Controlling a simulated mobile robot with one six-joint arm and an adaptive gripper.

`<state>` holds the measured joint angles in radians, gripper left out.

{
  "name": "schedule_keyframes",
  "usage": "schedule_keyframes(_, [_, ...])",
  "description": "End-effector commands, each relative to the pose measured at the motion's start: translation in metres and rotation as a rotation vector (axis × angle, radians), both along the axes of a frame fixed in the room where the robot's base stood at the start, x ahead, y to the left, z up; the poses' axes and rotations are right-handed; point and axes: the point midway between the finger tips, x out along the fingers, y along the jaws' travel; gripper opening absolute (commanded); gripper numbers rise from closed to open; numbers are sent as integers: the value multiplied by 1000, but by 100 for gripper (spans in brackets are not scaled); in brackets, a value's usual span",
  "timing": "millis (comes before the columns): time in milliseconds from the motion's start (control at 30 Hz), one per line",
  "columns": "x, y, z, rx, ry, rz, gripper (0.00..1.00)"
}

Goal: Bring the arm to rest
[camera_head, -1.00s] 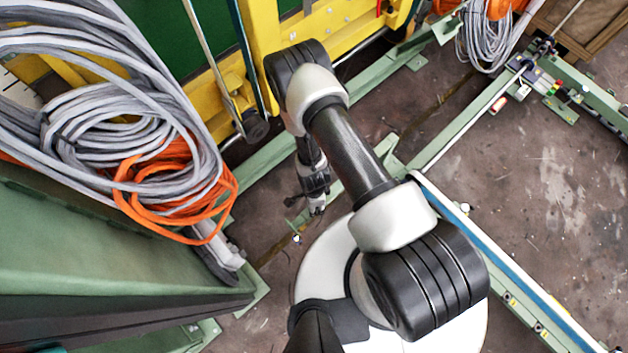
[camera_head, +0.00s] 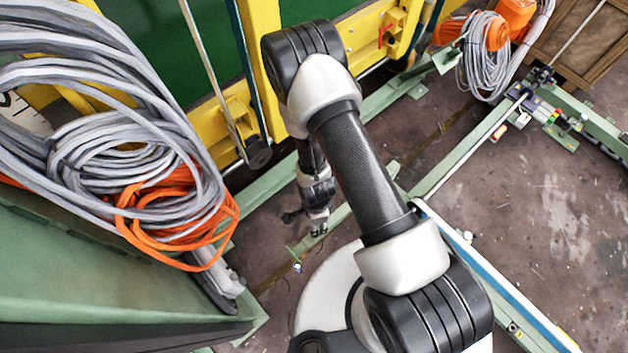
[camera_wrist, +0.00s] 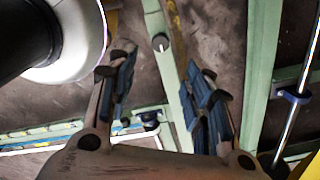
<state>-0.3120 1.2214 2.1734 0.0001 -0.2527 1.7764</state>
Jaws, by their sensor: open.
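My arm reaches out from my round white base and bends down at its far joint in the head view. My gripper (camera_head: 318,232) hangs low there, small and partly hidden behind the arm, above the floor beside the base. In the wrist view my gripper (camera_wrist: 160,90) shows two blue-padded fingers spread wide apart. Nothing is between them. Behind the gap lie a green floor beam (camera_wrist: 172,75) and bare floor.
A yellow frame (camera_head: 262,50) stands close behind the arm. Coiled grey cables (camera_head: 105,140) and an orange cable (camera_head: 150,225) lie at left on a green structure (camera_head: 90,270). Green beams (camera_head: 470,148) cross the brown floor (camera_head: 530,200). Open floor lies at right.

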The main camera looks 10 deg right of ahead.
Motion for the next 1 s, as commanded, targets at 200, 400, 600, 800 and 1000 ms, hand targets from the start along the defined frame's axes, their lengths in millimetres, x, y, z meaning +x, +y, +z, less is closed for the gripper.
schedule_keyframes(200, [0, 0, 0, 0, 0, 0, 46])
schedule_keyframes(400, [21, 2, 27, 7, -23, 54, 46])
schedule_keyframes(600, [68, 0, 120, 11, -87, 252, 46])
schedule_keyframes(800, [90, -14, 223, -5, -150, 480, 46])
schedule_keyframes(1000, [83, -34, 319, -42, -212, 706, 46])
